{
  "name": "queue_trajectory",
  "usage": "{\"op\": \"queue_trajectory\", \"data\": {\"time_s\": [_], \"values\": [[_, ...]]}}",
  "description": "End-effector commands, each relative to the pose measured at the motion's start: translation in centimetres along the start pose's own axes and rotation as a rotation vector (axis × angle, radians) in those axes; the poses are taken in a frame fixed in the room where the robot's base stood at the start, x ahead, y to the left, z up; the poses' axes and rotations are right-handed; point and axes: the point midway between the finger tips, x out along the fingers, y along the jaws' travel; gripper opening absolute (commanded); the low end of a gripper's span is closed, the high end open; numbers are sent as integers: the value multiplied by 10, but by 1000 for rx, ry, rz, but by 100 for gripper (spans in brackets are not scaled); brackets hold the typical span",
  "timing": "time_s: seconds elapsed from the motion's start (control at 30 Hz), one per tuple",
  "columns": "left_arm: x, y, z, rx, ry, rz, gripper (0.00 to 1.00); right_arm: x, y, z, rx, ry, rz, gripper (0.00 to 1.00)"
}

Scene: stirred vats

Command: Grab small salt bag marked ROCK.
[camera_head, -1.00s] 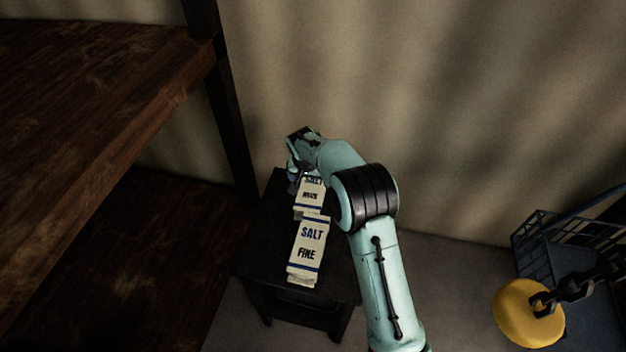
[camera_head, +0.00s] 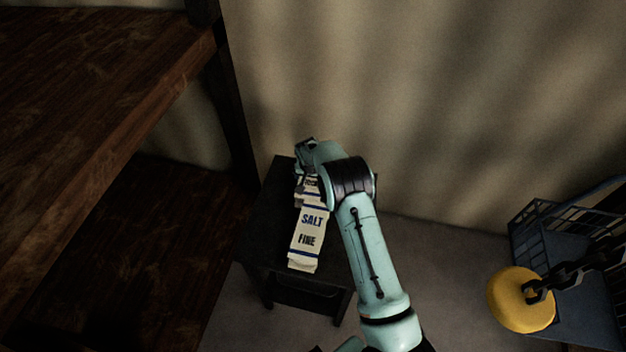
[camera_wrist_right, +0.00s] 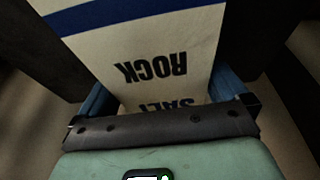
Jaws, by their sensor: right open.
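The small salt bag marked ROCK (camera_wrist_right: 155,45) is cream with a blue band and fills much of the right wrist view, its lettering upside down there. In the head view only a strip of this bag (camera_head: 312,184) shows, mostly hidden under my right gripper (camera_head: 305,180). In the right wrist view my right gripper (camera_wrist_right: 163,92) is open, with one blue-grey finger on each side of the bag. I cannot tell whether the fingers touch it. A larger salt bag marked FINE (camera_head: 308,238) lies in front of the ROCK bag. My left gripper is not in view.
The bags are on a small dark table (camera_head: 262,225) near the wall. A dark wooden shelf unit (camera_head: 90,110) stands at the left. At the right are a yellow disc (camera_head: 520,300) on a dark chain and a blue metal frame (camera_head: 560,240).

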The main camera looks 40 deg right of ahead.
Motion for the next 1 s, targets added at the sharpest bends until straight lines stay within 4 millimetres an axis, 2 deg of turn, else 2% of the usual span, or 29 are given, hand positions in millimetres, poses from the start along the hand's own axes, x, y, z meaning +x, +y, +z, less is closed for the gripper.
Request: {"op": "queue_trajectory", "data": {"time_s": [0.13, 0.33, 0.37, 0.6, 1.0], "values": [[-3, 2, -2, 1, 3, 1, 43, 12, 0, 0, 0, 0, 0, 100], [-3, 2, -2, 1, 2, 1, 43, 13, 0, 0, 0, 0, 0, 100], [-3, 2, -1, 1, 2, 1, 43, 13, 0, 0, 0, 0, 0, 97], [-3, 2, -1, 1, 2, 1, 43, 13, 0, 0, 0, 0, 0, 19], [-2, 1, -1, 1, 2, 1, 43, 6, -1, -4, 1, 6, -4, 17]]}}
